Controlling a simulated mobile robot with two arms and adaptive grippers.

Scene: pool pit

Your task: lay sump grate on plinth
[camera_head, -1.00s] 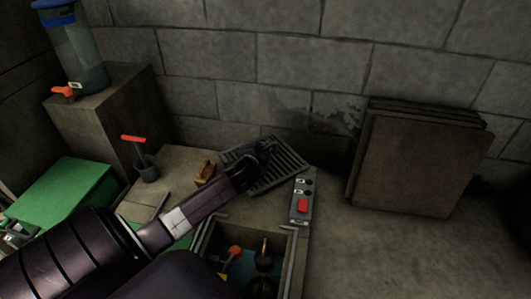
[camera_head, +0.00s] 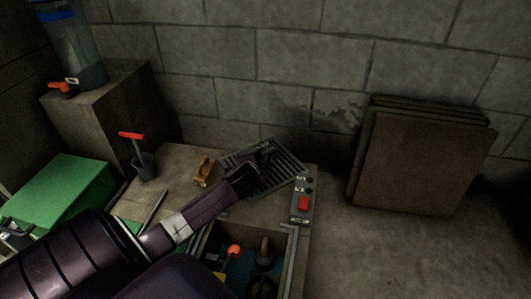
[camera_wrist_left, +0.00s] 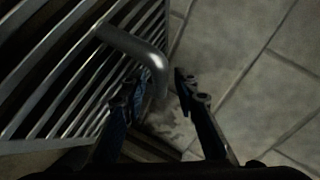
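The sump grate (camera_head: 284,171) is a dark slatted metal panel at the back edge of the pale bench top, near the wall. My left gripper (camera_head: 262,158) is over its middle and hides part of it. In the left wrist view the grate (camera_wrist_left: 60,85) fills the left side, and its bent bar handle (camera_wrist_left: 135,46) reaches down between the two fingers (camera_wrist_left: 160,88). The fingers stand apart, with a gap visible on the right of the handle. A concrete block (camera_head: 122,125) at the left, possibly the plinth, carries a clear tank. My right gripper is not in view.
A control box with a red switch (camera_head: 303,203) sits right of the grate. A wooden-handled item (camera_head: 203,172) and a pot (camera_head: 143,166) with a red-handled tool stand left. An open bin (camera_head: 290,265) is in front. Boards (camera_head: 415,165) lean on the wall.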

